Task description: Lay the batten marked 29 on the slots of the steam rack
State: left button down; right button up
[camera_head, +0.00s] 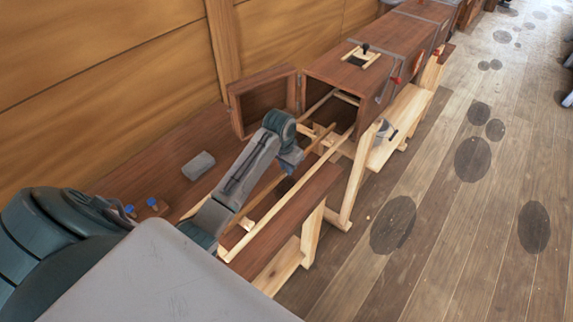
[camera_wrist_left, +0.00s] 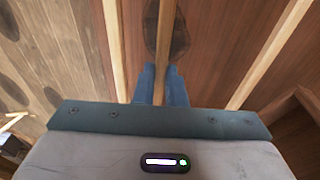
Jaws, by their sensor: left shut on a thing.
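My left gripper (camera_wrist_left: 161,72) is shut on a thin wooden batten (camera_wrist_left: 166,35), which runs lengthwise between its two blue fingers in the left wrist view. In the head view my left wrist (camera_head: 289,157) is over the batten (camera_head: 318,140), hiding its middle and the fingertips. The batten lies along the open front of the steam box, between two paler rails of the rack (camera_head: 340,146); the rails also show either side of it in the left wrist view (camera_wrist_left: 115,50). I cannot read any number on it, nor tell whether it touches the slots. My right gripper is not in view.
The long steam box (camera_head: 335,78) stands behind, its door (camera_head: 265,100) swung open to the left. A grey block (camera_head: 198,165) and small blue-topped items (camera_head: 152,203) lie on the dark bench at left. A metal pot (camera_head: 384,130) stands at right. The floor at right is clear.

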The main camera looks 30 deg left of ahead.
pick_arm(q)
jog(key=c, duration=1.4)
grip_release()
jog(key=r+b, duration=0.1)
jog(key=r, duration=0.1)
jog(key=r+b, duration=0.1)
jog(key=r, duration=0.1)
jog(key=s+r, duration=0.1)
jog(key=r, duration=0.2)
jog(key=shift+b, duration=0.4)
jog(key=shift+s+r+p, duration=0.2)
jog(key=shift+r+p, duration=0.5)
jog(key=shift+r, duration=0.3)
jog(key=shift+s+r+p, duration=0.15)
jog(key=shift+r+p, duration=0.55)
jog(key=shift+r, duration=0.25)
